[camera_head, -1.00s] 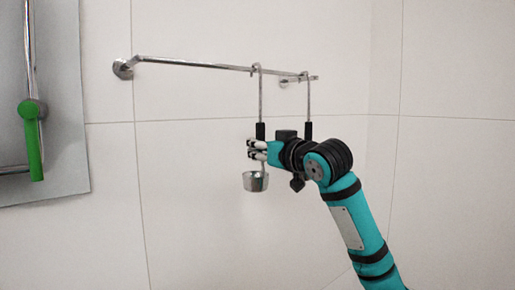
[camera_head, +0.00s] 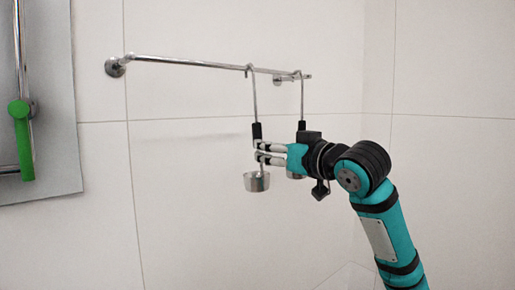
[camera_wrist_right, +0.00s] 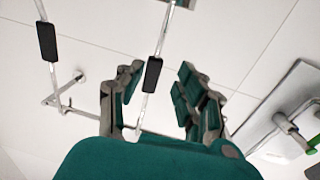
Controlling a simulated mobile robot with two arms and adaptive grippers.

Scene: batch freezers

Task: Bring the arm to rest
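My right gripper (camera_head: 259,151) is in front of the wall, its fingers pointing left at the near ladle (camera_head: 257,182). In the right wrist view the fingers of my right gripper (camera_wrist_right: 161,68) are spread apart. The black grip of a ladle (camera_wrist_right: 152,74) shows between them in that picture, with no finger closed on it. The near ladle hangs upright by its hook from the wall rail (camera_head: 190,63). A second ladle (camera_head: 302,96) hangs to its right, its cup partly hidden behind my gripper. My left gripper is out of view.
A grey panel (camera_head: 50,150) with a green-handled lever (camera_head: 22,140) is at the left. The tiled wall is close behind the ladles. The space left of the near ladle and below it is clear.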

